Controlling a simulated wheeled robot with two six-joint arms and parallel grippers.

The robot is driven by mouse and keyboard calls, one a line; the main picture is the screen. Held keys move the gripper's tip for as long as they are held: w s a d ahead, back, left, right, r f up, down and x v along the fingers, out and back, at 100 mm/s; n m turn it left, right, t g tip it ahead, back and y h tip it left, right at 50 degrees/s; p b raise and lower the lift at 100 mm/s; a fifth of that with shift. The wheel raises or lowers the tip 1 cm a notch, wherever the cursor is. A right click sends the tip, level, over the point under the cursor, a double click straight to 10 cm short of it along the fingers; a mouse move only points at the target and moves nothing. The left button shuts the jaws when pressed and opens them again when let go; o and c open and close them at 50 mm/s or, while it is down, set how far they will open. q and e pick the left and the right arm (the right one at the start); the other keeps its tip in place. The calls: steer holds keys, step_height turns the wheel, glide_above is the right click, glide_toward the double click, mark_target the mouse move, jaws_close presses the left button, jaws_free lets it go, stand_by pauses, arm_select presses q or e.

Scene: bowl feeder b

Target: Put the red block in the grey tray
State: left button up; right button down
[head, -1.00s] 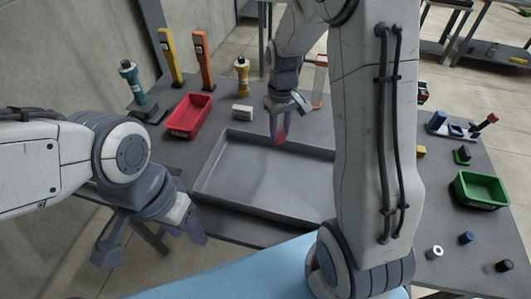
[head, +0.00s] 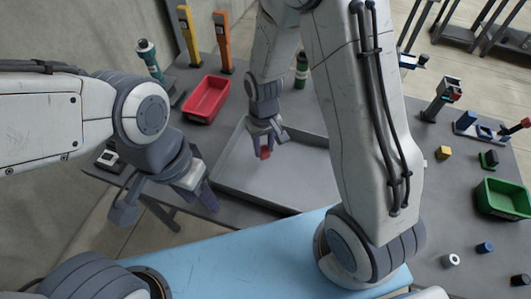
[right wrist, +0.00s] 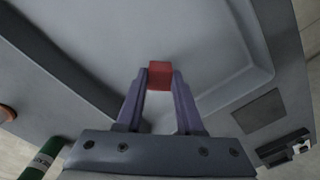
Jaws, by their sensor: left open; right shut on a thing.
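The red block (head: 265,153) is held between the fingertips of my right gripper (head: 263,150). It also shows in the right wrist view (right wrist: 160,72), pinched between both fingers. The grey tray (head: 235,180) lies in the middle of the table, and the block is over its inside. I cannot tell whether the block touches the tray floor. My right forearm hides the tray's right part in the head view. My left gripper (head: 165,205) is open and empty, in front of the table's left edge, apart from the tray.
A red bin (head: 206,99) stands behind the tray to the left, with yellow (head: 188,35) and orange (head: 222,42) upright tools behind it. A green bin (head: 502,199) is at the right. A yellow block (head: 444,153) and several small parts lie around it.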

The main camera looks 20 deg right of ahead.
mark_target(264, 150)
steer(key=shift+f, duration=1.95)
steer(key=shift+f, duration=0.2)
steer(key=c, duration=0.5)
jaws_free()
steer(key=shift+c, duration=0.2)
steer(key=shift+s+r, duration=0.1)
step_height(264, 150, up, 12)
steer(key=shift+f, duration=0.1)
steer(key=s+a+r+n, duration=0.2)
steer(key=s+a+r, duration=0.1)
steer(key=s, duration=0.6)
steer(key=s+a+r+n+y, duration=0.1)
steer(key=s+a+r+n, duration=0.2)
steer(key=s+r, duration=0.3)
steer(key=s+a, duration=0.1)
steer(key=s, duration=0.3)
steer(key=shift+n, duration=0.3)
